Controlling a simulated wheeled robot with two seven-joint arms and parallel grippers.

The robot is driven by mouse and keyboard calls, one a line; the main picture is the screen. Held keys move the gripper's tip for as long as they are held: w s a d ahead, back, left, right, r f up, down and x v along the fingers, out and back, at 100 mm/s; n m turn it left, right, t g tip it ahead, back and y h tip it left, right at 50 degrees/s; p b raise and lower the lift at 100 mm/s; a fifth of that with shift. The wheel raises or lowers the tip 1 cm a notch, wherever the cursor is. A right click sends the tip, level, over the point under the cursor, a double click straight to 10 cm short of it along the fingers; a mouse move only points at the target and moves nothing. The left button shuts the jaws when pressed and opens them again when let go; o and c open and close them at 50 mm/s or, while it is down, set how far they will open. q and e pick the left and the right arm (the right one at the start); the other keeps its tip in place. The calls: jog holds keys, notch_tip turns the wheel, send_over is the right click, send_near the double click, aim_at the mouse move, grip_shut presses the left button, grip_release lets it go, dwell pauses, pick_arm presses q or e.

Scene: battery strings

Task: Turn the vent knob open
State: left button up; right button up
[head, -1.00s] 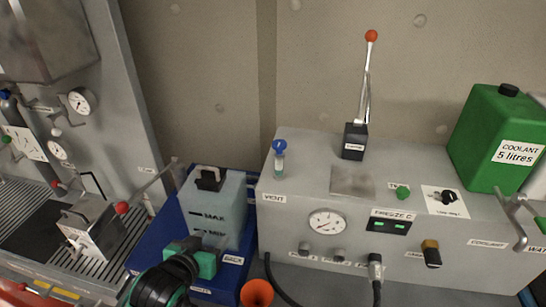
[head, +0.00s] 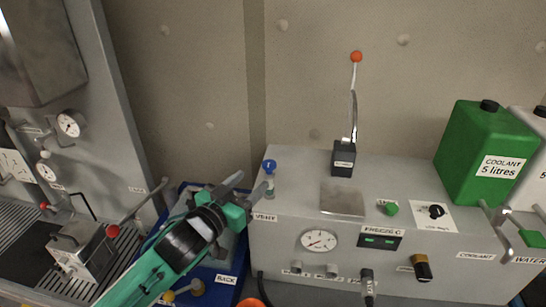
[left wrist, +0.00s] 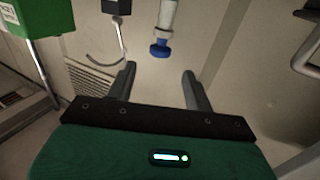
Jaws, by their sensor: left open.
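The vent knob is a blue cap (head: 269,166) on a short clear and grey stem, standing upright at the left end of the grey machine's top, above the VENT label (head: 265,217). In the left wrist view the blue knob (left wrist: 160,48) lies beyond the fingertips, roughly between their lines. My left gripper (head: 243,187) is open and empty, just left of the knob and a little below it, with a gap left. Its two fingers (left wrist: 158,72) show apart in the left wrist view. My right gripper is in neither view.
The grey machine (head: 300,185) carries a lever (head: 353,100) with an orange ball, a gauge (head: 319,240) and a FREEZE C display (head: 380,241). A green coolant can (head: 485,145) stands at right. Space above the knob is clear.

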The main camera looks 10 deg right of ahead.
aim_at(273, 161)
pick_arm(q)
jog(key=p+x, duration=0.4)
jog(key=x, duration=0.5)
jog(key=shift+w+d, duration=0.15)
jog(key=shift+d, duration=0.1)
jog(key=shift+w+d+f, duration=0.1)
jog(key=shift+w+d, duration=0.35)
jog(key=c, duration=0.9)
